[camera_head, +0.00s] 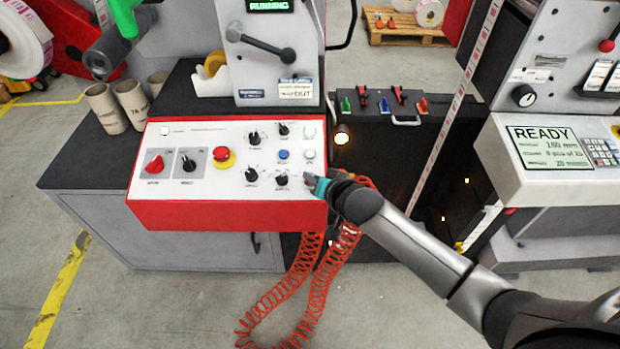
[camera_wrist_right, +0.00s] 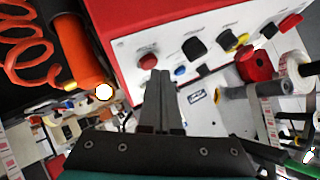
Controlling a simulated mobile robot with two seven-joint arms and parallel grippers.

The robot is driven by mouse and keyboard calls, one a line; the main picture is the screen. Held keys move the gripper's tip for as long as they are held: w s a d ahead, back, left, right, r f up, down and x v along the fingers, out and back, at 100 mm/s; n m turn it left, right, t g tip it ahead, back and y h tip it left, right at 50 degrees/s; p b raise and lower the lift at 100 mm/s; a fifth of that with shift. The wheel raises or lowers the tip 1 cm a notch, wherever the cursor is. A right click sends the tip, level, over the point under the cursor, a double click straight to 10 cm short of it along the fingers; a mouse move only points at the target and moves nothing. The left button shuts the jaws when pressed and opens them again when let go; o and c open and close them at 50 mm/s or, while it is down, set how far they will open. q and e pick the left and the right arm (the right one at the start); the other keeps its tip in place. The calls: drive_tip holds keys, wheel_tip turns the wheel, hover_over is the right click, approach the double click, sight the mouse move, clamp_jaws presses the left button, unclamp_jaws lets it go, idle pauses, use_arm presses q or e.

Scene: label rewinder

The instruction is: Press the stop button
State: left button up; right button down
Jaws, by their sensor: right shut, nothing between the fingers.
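The red-and-white control panel (camera_head: 228,190) carries knobs and push buttons. My right gripper (camera_head: 312,182) is at its lower right corner, with the fingers shut and empty. In the right wrist view, the fingertips (camera_wrist_right: 161,80) point at a small red button (camera_wrist_right: 147,61) and overlap its lower edge; I cannot tell if they touch it. That button is hidden behind the gripper in the head view. A blue button (camera_head: 283,155) sits close by. A larger red mushroom button on a yellow ring (camera_head: 222,154) is further left. The display (camera_head: 268,5) above reads RUNNING. My left gripper is not in view.
Black knobs (camera_head: 282,179) sit just left of the gripper. A red coiled hose (camera_head: 305,275) hangs below the panel's right end, with its orange end (camera_wrist_right: 80,50) beside the fingers. Cardboard cores (camera_head: 131,103) stand left. A second machine's READY screen (camera_head: 548,147) is right.

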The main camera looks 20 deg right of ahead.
drive_tip(key=shift+w+f, duration=0.1)
drive_tip(key=shift+f, duration=0.3)
idle(0.4)
idle(0.4)
drive_tip(key=shift+s+r+p, duration=0.2)
drive_tip(key=shift+r+p, duration=0.65)
drive_tip(key=shift+p, duration=0.05)
drive_tip(key=r+p, duration=0.2)
drive_tip(key=p, duration=0.1)
drive_tip(key=s+r+p, duration=0.1)
drive_tip(key=r+p, duration=0.1)
drive_tip(key=p, duration=0.1)
drive_tip(key=shift+s+a+r, duration=0.15)
drive_tip(key=shift+a+r, duration=0.05)
drive_tip(key=shift+r, duration=0.2)
idle(0.3)
